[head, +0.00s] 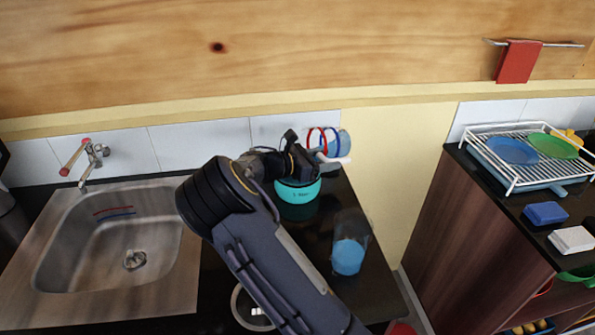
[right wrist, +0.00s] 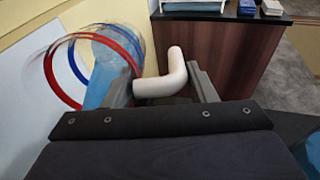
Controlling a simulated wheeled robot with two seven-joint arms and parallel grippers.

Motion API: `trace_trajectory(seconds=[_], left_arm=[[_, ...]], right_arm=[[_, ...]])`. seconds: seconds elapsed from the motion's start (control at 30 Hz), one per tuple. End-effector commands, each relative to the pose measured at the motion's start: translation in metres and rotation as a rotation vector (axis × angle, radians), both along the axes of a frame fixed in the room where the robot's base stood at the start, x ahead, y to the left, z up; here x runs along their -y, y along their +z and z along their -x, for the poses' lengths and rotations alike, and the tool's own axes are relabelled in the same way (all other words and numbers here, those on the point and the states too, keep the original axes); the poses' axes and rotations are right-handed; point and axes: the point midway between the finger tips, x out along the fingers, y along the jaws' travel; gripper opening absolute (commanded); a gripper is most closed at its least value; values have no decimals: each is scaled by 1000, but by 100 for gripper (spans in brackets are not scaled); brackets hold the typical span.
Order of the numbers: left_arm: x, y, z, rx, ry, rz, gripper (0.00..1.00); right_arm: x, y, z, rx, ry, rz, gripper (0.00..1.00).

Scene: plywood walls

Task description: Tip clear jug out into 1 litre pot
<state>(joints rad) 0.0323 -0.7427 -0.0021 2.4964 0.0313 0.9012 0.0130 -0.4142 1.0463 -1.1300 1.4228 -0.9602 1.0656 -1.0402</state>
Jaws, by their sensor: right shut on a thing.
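A clear jug (head: 344,143) with red and blue rings and a white handle is tipped far over, close to lying on its side, above the counter by the wall. It also shows in the right wrist view (right wrist: 101,78), with blue inside. My right gripper (head: 318,157) is shut on its white handle (right wrist: 160,85). The teal pot (head: 298,194), with a mark on its front, stands on the dark counter just below and left of the jug. My wrist and gripper hide its opening, so I cannot tell whether anything is falling into it. My left gripper is not in view.
A clear container (head: 348,256) with blue contents stands at the counter's right side. A sink (head: 125,240) with a tap (head: 92,158) is at left. A gap separates the counter from a cabinet with a dish rack (head: 525,150), a blue block (head: 546,213) and a white block (head: 572,240).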

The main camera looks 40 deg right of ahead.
Motion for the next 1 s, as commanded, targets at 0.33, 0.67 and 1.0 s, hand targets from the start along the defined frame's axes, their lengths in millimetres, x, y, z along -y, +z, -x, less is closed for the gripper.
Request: trace_trajectory(seconds=[0.33,0.67,1.0], left_arm=[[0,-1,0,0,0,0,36],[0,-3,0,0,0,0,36],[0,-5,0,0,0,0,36]], right_arm=[[-4,2,-1,-9,0,40,0],[-6,2,-1,-17,0,75,0],[-8,3,-2,-26,-1,111,0]])
